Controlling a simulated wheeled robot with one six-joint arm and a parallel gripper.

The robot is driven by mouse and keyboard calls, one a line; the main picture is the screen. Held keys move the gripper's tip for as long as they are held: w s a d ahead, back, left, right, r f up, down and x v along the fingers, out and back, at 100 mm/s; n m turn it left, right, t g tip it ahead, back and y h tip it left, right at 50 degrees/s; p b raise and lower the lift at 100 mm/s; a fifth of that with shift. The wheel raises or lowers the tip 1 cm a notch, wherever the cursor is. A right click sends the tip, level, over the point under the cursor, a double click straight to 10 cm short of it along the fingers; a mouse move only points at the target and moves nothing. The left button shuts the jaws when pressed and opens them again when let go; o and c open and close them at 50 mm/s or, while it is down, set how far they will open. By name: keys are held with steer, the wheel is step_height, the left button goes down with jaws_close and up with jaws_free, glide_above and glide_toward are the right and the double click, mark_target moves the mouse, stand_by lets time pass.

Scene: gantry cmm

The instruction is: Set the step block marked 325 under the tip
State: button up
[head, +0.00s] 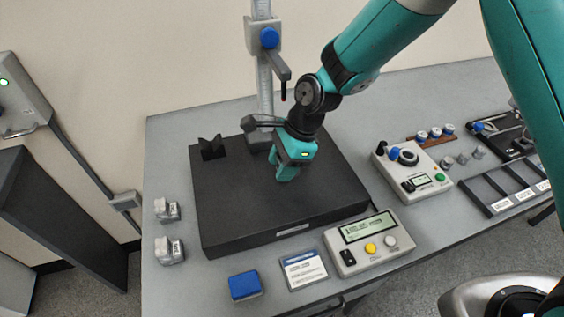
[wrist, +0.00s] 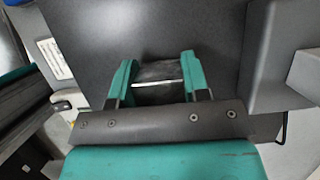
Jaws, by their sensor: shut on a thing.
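My gripper (head: 287,176) is low over the dark granite plate (head: 225,215), in front of the gauge column and a little below the tip. In the wrist view my gripper (wrist: 158,80) has its two teal fingers closed on a grey block (wrist: 160,72) with a bright line across it. No number shows on this block, and the head view hides it behind the fingers. The red tip (head: 283,97) hangs from the gauge arm above the plate. Two other metal step blocks stand on the table left of the plate, one farther back (head: 167,210) and one nearer (head: 170,250); their marks are too small to read.
A dark V-block (head: 211,147) stands on the plate's back left. A display box (head: 368,243), a card (head: 304,270) and a blue block (head: 245,285) lie along the front edge. A control box (head: 411,172) and a dark rack (head: 500,185) are at the right.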

steer(key=shift+f, duration=0.4)
stand_by(0.5)
steer(key=o, duration=1.1)
steer(key=b+v, duration=0.1)
steer(key=v, duration=0.6)
steer(key=shift+d+r, duration=0.1)
steer(key=shift+r, duration=0.15)
